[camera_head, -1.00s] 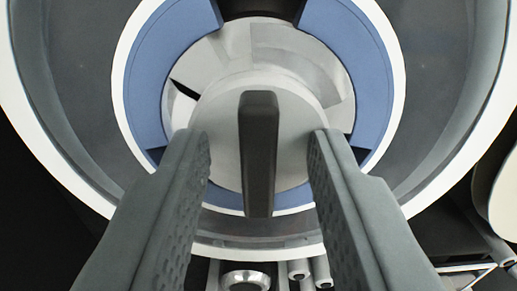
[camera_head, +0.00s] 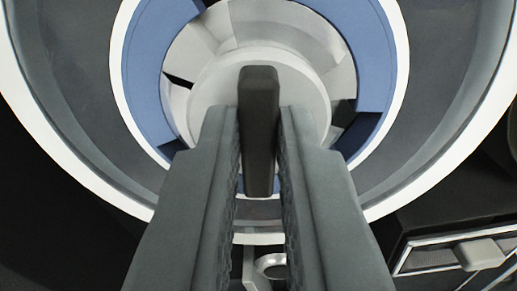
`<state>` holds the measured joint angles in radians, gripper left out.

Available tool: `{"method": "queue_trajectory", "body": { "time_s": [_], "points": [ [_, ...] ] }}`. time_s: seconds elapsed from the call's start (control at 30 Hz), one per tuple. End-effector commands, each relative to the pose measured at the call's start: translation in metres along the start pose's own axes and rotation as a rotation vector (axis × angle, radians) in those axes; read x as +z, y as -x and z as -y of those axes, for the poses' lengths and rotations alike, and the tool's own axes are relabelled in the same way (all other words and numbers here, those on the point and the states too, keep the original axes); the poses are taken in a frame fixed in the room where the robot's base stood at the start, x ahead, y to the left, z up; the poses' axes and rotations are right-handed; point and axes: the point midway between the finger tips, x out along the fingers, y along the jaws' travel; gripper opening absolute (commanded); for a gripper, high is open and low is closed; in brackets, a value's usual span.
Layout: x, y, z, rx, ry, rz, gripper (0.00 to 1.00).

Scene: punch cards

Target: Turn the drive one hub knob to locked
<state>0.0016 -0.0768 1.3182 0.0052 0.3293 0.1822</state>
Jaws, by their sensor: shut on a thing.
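The hub knob (camera_head: 258,95) is a pale grey disc with a dark upright bar handle across its face. It sits at the centre of a round drive hub with a blue ring (camera_head: 149,75) and a white rim. My gripper (camera_head: 259,125) is shut on the knob's dark bar, one finger on each side. The bar stands nearly vertical in the picture. The fingers hide the lower part of the disc and ring. I see no readable lock mark.
A wide dark reel (camera_head: 450,70) with a white outer edge surrounds the hub. At the lower right is a dark panel with a pale handle (camera_head: 480,253). The lower left is dark.

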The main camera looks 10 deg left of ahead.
Motion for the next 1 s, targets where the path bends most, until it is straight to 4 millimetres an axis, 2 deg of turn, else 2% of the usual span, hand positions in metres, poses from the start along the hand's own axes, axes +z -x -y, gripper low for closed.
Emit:
{"method": "queue_trajectory", "body": {
  "time_s": [1.0],
  "points": [
    [0.0026, 0.0000, -0.0046, 0.001, -0.956, 0.001, 0.00]
  ]
}}
